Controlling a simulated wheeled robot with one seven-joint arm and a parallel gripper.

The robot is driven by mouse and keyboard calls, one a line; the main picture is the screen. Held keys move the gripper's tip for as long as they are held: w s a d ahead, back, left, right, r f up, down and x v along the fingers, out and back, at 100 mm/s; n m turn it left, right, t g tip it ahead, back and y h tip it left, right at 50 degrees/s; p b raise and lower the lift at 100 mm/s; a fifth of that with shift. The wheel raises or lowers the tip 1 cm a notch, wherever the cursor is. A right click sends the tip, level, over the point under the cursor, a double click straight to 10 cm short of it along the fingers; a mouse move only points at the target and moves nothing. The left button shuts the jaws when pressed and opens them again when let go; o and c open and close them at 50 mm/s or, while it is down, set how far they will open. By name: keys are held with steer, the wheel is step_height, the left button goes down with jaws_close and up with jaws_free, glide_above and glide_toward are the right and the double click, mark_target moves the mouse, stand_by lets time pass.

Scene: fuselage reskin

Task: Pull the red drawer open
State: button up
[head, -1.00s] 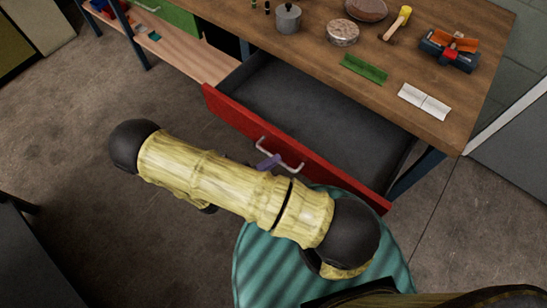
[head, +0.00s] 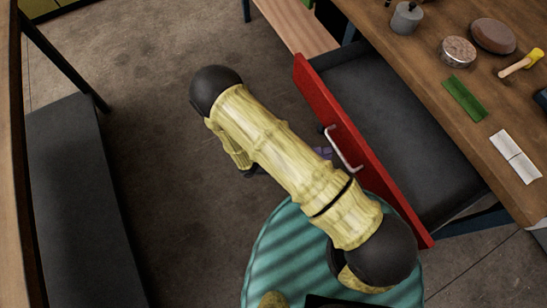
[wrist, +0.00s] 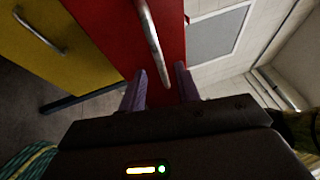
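The red drawer stands well open below the workbench; its red front (head: 350,145) faces my arm and its dark grey tray (head: 390,130) looks empty. The silver bar handle (head: 342,150) is on the front. My gripper (head: 322,153) is beside the handle in the head view, mostly hidden by my arm. In the wrist view my gripper (wrist: 161,80) has its two purple fingers spread apart, with the handle (wrist: 152,40) running between them in the picture. The red front (wrist: 115,35) fills the area behind. Whether a finger touches the handle is unclear.
The wooden workbench (head: 420,75) holds a pot (head: 406,18), a round tin (head: 456,52), a green strip (head: 464,98) and a hammer (head: 522,63). A yellow drawer front (wrist: 60,60) is beside the red one. A dark bench (head: 75,190) stands left; floor between is clear.

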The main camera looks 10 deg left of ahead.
steer(key=b+v, duration=0.1)
steer(key=v, duration=1.3)
steer(key=shift+a+b, duration=0.15)
steer(key=shift+b, duration=0.2)
steer(key=w+d+r+m+g+y, duration=0.2)
steer(key=d+r+m+y, duration=0.2)
steer(key=m, duration=0.5)
steer(key=w+d+r+m+g+y, duration=0.1)
steer(key=d+r+m+g+y, duration=0.2)
steer(key=d+m+y, duration=0.4)
steer(key=w+d+r+m+g+y, duration=0.2)
steer(key=d+r+m+y, duration=0.3)
steer(key=m, duration=0.7)
steer(key=shift+w+d+r+m+g+y, duration=0.3)
steer(key=shift+w+r+g+y, duration=0.1)
steer(key=shift+r+y, duration=0.15)
steer(key=d+r+m+t, duration=0.1)
steer(key=d+m, duration=0.1)
steer(key=m, duration=0.1)
steer(key=d+r+m+t+y, duration=0.1)
steer(key=d+r+m+t, duration=0.1)
steer(key=m, duration=0.1)
steer(key=d+r+m+t+y, duration=0.1)
steer(key=r+m, duration=0.1)
steer(key=m, duration=0.1)
steer(key=shift+w+d+t, duration=0.35)
steer(key=shift+d+t, duration=0.05)
step_height(320, 180, up, 16)
steer(key=p, duration=1.5)
steer(key=shift+m+p, duration=0.3)
